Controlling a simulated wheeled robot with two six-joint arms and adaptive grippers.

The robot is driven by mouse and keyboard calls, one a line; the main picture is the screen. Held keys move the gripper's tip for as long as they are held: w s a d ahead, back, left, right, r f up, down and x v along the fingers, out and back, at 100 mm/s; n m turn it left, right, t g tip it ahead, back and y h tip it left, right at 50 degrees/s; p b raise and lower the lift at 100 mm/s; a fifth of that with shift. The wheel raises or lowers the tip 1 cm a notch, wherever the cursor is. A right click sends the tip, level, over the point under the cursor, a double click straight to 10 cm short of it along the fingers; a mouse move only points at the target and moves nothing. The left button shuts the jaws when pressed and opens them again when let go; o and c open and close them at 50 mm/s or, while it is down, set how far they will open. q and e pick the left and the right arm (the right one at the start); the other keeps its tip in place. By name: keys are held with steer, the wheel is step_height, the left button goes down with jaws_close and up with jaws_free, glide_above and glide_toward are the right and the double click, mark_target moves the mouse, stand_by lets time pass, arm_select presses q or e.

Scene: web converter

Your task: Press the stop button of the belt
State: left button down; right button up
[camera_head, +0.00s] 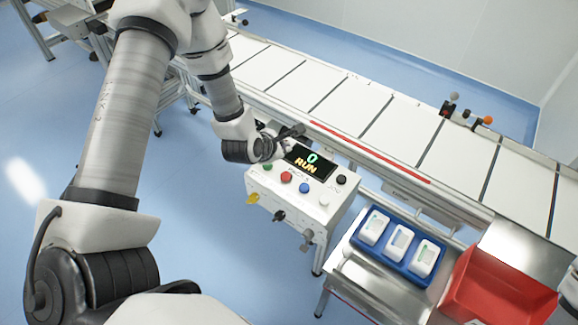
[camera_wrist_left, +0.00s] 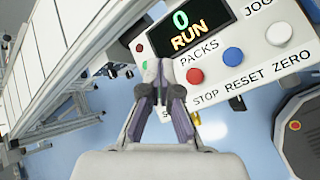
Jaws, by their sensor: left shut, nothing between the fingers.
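The control box (camera_head: 300,205) stands beside the conveyor belt (camera_head: 390,133), with a display (camera_head: 309,161) reading "0 RUN". Its red button (camera_head: 285,176) sits between a green button (camera_head: 267,166) and a blue button (camera_head: 304,187). In the left wrist view the red button (camera_wrist_left: 195,76) lies above the STOP label, just right of my fingertips. My left gripper (camera_head: 292,137) is shut and empty, above the panel beside the display. Its closed fingertips (camera_wrist_left: 162,72) cover part of the START side of the panel. I cannot tell the exact gap to the panel. My right gripper is not in view.
A white button (camera_head: 323,199) and a black button (camera_head: 341,179) are also on the panel. Switches hang on the box front. A blue tray (camera_head: 390,262) with white packs and a red bin (camera_head: 500,290) stand at the right. A red strip (camera_head: 370,152) runs along the belt edge.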

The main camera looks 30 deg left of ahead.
mark_target(288, 172)
arm_select(q)
step_height(288, 172, down, 9)
steer(key=b, duration=0.5)
steer(key=shift+w+d+r, duration=0.1)
steer(key=shift+r, duration=0.1)
steer(key=shift+f+b, duration=0.3)
steer(key=shift+b, duration=0.3)
stand_by(0.7)
steer(key=shift+f+b, duration=0.35)
steer(key=shift+b, duration=0.2)
steer(key=shift+f+b, duration=0.65)
steer(key=shift+b, duration=0.1)
stand_by(0.5)
steer(key=shift+r, duration=0.1)
steer(key=shift+r+p, duration=0.6)
steer(key=shift+r, duration=0.4)
